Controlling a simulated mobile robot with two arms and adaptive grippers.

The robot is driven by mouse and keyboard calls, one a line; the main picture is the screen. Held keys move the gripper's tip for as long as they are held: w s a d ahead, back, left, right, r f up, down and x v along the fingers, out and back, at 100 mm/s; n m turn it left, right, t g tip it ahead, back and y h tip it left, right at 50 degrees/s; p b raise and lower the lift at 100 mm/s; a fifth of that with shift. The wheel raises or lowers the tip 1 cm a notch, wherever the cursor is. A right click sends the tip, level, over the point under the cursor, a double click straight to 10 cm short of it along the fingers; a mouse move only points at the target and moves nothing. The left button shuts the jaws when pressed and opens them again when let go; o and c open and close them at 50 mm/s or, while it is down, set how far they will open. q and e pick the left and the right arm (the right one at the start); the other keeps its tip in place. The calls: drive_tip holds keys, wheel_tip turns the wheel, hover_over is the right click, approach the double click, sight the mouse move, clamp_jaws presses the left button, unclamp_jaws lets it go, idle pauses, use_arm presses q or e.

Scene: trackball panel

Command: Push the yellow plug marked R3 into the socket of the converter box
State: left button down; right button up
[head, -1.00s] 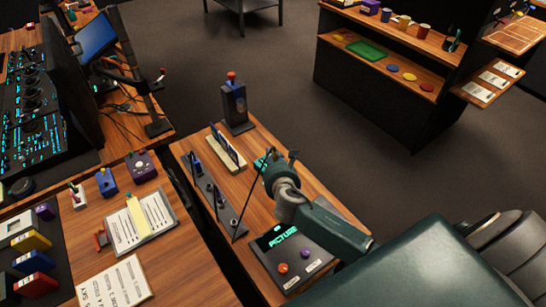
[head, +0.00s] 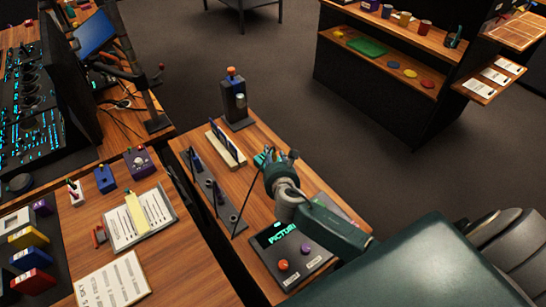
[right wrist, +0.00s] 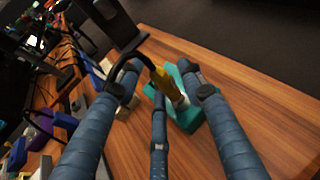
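The teal converter box (right wrist: 190,112) lies on the wooden table; in the head view a part of it (head: 259,160) shows beside my right gripper. The yellow plug (right wrist: 161,77), with a black cable and a pale front end, slants down onto the box. Whether its end sits inside the socket cannot be told, and its R3 mark is not readable. My right gripper (right wrist: 157,80) has its fingers spread around the plug, with gaps at both sides; it also shows in the head view (head: 278,158). My left gripper is not in view.
A dark stand with an orange top (head: 234,100) is at the table's far end. A card rack (head: 225,147), a grey strip with posts (head: 212,190) and a PICTURE panel (head: 287,250) share this table. Bare wood lies right of the box in the wrist view.

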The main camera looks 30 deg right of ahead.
drive_tip(key=shift+s, duration=0.15)
drive_tip(key=v, duration=1.1)
drive_tip(key=shift+s+a+r, duration=0.15)
drive_tip(key=shift+s+r, duration=0.05)
drive_tip(key=shift+s, duration=0.15)
